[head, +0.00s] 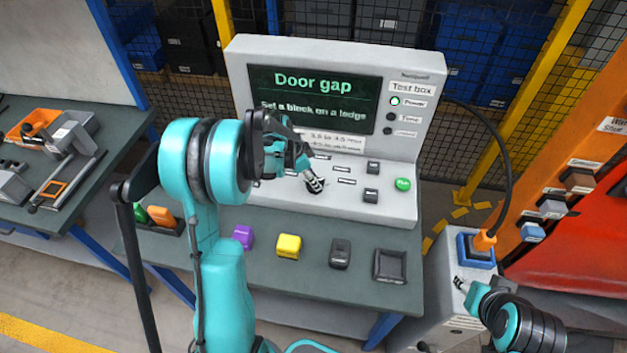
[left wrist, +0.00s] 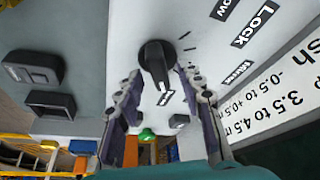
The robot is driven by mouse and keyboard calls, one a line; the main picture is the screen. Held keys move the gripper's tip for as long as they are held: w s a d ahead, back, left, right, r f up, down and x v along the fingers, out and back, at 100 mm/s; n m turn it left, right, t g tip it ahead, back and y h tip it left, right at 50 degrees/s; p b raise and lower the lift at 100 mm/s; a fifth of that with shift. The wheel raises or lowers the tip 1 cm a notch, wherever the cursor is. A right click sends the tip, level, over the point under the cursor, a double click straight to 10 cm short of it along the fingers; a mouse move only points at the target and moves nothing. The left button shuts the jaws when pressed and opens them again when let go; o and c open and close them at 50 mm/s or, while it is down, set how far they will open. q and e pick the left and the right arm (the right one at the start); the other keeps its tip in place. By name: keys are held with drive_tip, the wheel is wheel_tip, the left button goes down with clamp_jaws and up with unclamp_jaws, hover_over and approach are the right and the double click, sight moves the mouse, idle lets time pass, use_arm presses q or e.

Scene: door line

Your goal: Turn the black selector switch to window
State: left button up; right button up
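The black selector switch (left wrist: 155,60) shows in the left wrist view as a round knob with a raised grip on the light panel of the test box (head: 408,145). Labels fan out around it; one reads Lock (left wrist: 254,24) and one, cut off at the top edge, ends in "ow" (left wrist: 224,8). My left gripper (left wrist: 160,75) is open, its two fingers on either side of the knob. I cannot tell whether they touch it. In the head view the left gripper (head: 315,184) points down at the panel and hides the switch. My right gripper (head: 461,284) is low at the right; its opening is unclear.
The screen (head: 315,98) reads "Door gap". On the bench front lie a purple block (head: 243,236), a yellow block (head: 288,246), a dark block (head: 340,253) and a black tray (head: 390,279).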

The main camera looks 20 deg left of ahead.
use_arm(q)
drive_tip(key=shift+f, duration=0.2)
clamp_jaws()
drive_tip(key=shift+d, duration=0.1)
